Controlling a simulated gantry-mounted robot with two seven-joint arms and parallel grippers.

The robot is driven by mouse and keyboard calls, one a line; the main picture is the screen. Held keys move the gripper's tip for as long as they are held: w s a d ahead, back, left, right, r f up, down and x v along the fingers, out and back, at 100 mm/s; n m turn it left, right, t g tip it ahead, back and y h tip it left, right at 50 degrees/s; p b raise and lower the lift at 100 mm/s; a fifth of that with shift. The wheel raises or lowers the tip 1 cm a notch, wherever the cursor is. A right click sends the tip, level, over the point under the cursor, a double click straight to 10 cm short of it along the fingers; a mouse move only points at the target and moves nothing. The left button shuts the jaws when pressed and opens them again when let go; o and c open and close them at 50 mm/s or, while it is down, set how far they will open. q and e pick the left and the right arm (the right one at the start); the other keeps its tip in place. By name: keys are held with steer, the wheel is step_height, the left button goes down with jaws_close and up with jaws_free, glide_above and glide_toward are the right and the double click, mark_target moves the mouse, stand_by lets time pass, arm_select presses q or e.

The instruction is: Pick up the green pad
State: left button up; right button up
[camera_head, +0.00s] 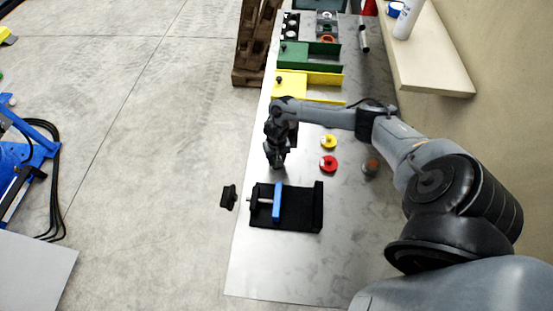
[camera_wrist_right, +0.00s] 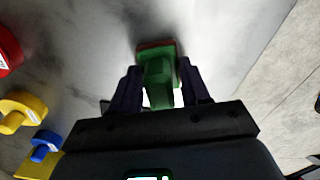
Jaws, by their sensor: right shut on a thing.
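The green pad (camera_wrist_right: 160,75) is between the two fingers of my right gripper (camera_wrist_right: 160,90) in the right wrist view. The gripper is shut on its green upper part, and a reddish edge shows at the pad's far end. In the head view my right gripper (camera_head: 277,160) points down over the metal table, left of the yellow and red round pieces. Only a small bit of green shows at its tips there, and I cannot tell whether the pad touches the table. My left gripper is in neither view.
A black vise (camera_head: 300,207) with a blue jaw (camera_head: 277,202) stands in front on the table (camera_head: 270,265). A yellow piece (camera_head: 328,141) and a red piece (camera_head: 328,164) lie right of the gripper. Yellow (camera_head: 310,79) and green (camera_head: 311,56) fixtures stand behind.

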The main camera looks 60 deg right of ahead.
steer(key=shift+r, duration=0.15)
steer(key=shift+r, duration=0.55)
steer(key=r, duration=0.1)
steer(key=s+r+p, duration=0.1)
steer(key=r, duration=0.1)
steer(key=shift+r, duration=0.25)
steer(key=s+a+r+p, duration=0.1)
steer(key=s+r, duration=0.5)
steer(key=s, duration=0.4)
steer(key=shift+s+a, duration=0.15)
steer(key=shift+s, duration=0.1)
steer(key=shift+r, duration=0.1)
